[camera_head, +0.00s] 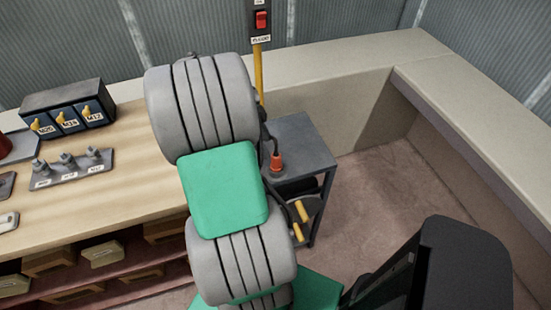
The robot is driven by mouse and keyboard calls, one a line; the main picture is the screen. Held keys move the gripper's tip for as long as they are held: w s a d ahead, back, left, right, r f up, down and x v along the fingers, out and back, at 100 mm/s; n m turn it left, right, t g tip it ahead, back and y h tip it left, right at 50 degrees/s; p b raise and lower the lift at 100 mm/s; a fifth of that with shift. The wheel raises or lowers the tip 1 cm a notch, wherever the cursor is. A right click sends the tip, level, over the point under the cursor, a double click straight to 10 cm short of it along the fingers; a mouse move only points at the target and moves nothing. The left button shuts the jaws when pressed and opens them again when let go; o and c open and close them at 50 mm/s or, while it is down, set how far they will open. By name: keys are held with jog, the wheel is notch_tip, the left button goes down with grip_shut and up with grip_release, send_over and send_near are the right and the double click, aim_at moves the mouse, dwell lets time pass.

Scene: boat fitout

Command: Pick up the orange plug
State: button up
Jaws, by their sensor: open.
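The orange plug (277,162) stands upright near the left side of the top of a small dark grey cart (302,147), just right of my arm. A dark stem shows on top of it and a black cable runs beside it along my arm's edge. My grey and green arm crosses the middle of the view and covers the cart's left part. My gripper cannot be made out; no fingers show.
A wooden workbench on the left holds a labelled dark box (68,110) and a grey rack of fittings (70,168). A yellow pole with a red switch (261,19) rises behind the cart. A beige ledge (480,130) bounds the right. Carpet right of the cart is clear.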

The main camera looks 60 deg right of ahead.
aim_at(274, 154)
jog(key=x, duration=0.2)
jog(key=p+x, duration=0.1)
jog(key=x, duration=0.4)
jog(key=shift+s+d+f, duration=0.1)
jog(key=shift+s+f, duration=0.1)
jog(key=shift+s, duration=0.2)
jog(key=shift+c, duration=0.3)
grip_shut()
